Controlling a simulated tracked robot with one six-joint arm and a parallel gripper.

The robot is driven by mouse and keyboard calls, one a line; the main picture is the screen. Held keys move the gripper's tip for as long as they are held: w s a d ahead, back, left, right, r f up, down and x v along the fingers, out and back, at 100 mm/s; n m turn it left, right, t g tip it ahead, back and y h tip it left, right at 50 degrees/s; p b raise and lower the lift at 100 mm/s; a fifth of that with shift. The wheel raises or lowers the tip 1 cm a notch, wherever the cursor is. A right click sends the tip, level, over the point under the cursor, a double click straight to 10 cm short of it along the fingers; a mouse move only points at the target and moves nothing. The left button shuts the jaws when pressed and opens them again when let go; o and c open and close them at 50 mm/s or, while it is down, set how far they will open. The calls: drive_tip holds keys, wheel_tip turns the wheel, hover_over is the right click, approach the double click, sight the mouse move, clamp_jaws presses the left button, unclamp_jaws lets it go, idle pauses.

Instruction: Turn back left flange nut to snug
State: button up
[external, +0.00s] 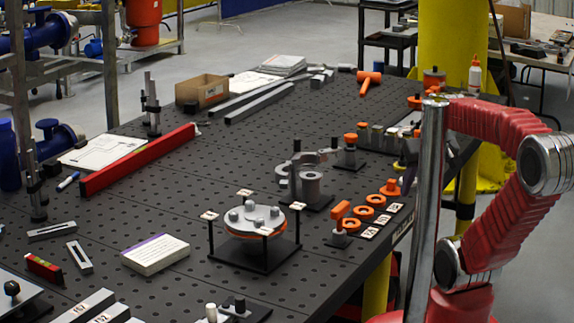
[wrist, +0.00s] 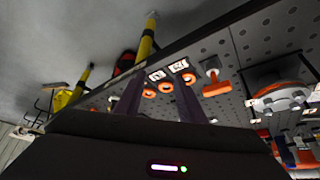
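The round grey flange (external: 250,216) with an orange rim sits on a black stand at the middle of the table. Several grey nuts stand on its top, including one at the left (external: 233,216) and one at the back (external: 248,205). Small white tags stand around it. The flange also shows at the right of the wrist view (wrist: 282,98), too small to tell how tight any nut is. My gripper (wrist: 157,92) has two dark fingers apart with nothing between them. It is well away from the flange, beyond the table's right side. In the external view it is largely hidden behind a chrome post.
Orange rings (external: 364,212) and number tags line the table's right edge. An orange-handled fixture (external: 340,220) stands right of the flange, and grey clamp parts (external: 305,180) behind it. A red bar (external: 138,160) lies further back.

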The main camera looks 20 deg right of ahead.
drive_tip(key=w+a+n+g, duration=0.1)
drive_tip(key=w+a, duration=0.1)
drive_tip(key=a, duration=0.3)
drive_tip(key=w+a+n+g+y, duration=0.1)
drive_tip(key=w+a+n, duration=0.1)
drive_tip(key=a, duration=0.4)
drive_tip(key=w+a+n+g, duration=0.1)
drive_tip(key=w+a+n, duration=0.1)
drive_tip(key=a, duration=0.4)
drive_tip(key=shift+w+r, duration=0.1)
drive_tip(key=shift+w, duration=0.8)
drive_tip(key=w+a+r+n+g, duration=0.1)
drive_tip(key=w+a+n, duration=0.15)
drive_tip(key=a, duration=0.55)
drive_tip(key=w+a+r+n+g, duration=0.1)
drive_tip(key=a+n, duration=0.2)
drive_tip(key=a, duration=0.6)
wheel_tip(320, 180, up, 2)
drive_tip(key=n, duration=0.2)
hover_over(235, 212)
wheel_tip(235, 212, up, 5)
drive_tip(key=shift+s+f+n+g+h, duration=0.15)
drive_tip(key=shift+n+h, duration=0.1)
drive_tip(key=shift+n, duration=0.35)
drive_tip(key=shift+f+n+g+h, duration=0.15)
drive_tip(key=shift+n+h, duration=0.1)
drive_tip(key=shift+n, duration=0.3)
wheel_tip(235, 212, down, 14)
drive_tip(key=shift+r, duration=0.15)
